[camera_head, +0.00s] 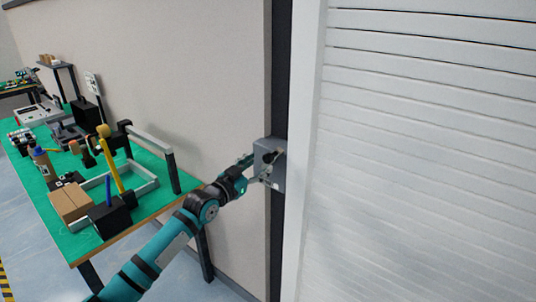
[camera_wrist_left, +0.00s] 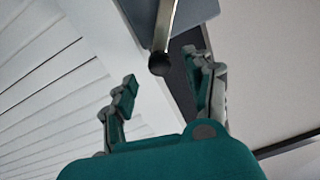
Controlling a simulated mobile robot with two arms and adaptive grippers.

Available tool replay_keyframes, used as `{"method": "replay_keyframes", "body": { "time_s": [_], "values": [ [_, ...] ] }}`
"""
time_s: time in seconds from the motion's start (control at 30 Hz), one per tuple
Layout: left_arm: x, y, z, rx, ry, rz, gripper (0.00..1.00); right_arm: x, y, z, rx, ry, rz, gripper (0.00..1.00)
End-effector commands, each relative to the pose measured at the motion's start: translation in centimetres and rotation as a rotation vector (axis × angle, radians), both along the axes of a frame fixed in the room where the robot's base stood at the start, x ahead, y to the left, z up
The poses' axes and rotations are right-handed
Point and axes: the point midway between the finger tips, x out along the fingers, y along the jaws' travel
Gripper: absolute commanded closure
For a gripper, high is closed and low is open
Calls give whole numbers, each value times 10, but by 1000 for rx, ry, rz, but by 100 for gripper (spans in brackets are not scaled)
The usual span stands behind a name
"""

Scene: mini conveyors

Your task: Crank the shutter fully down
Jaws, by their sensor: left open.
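The white slatted shutter (camera_head: 430,160) fills the right of the head view, and its lower edge is out of frame. A grey crank box (camera_head: 268,160) is mounted on the dark post beside it. My left gripper (camera_head: 262,170) is at the box, partly in front of it. In the left wrist view the crank's metal rod (camera_wrist_left: 165,25) comes down from the grey box (camera_wrist_left: 196,10) and ends in a dark round knob (camera_wrist_left: 160,64). My left gripper (camera_wrist_left: 163,86) is open there, fingers spread, with the knob just beyond the gap between them. My right gripper is out of view.
A workbench (camera_head: 150,209) with a green top stands left of the arm, holding a cardboard box (camera_head: 70,200), a bottle (camera_head: 43,163) and several tools. A beige wall panel (camera_head: 190,80) lies behind it. Bare floor (camera_head: 30,240) shows at the lower left.

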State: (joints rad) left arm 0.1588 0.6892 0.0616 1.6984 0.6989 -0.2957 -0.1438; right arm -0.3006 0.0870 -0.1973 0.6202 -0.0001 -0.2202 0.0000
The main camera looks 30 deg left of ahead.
Motion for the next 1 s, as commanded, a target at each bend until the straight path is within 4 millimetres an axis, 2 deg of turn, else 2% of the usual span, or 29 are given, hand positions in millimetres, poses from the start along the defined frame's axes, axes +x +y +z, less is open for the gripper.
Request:
{"method": "replay_keyframes", "body": {
  "time_s": [0.1,0.3,0.43,0.7,0.77,1.0],
  "values": [
    [25,-1,4,-4,-2,1,47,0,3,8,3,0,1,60],
    [50,-2,1,-2,-1,0,47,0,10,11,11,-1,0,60],
    [57,-2,0,-1,0,0,47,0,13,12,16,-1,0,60],
    [58,-2,-1,-1,0,-1,47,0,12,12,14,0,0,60],
    [58,-2,-1,-1,1,-1,52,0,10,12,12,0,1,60],
    [58,-2,-1,-1,0,0,84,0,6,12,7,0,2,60]
  ]
}}
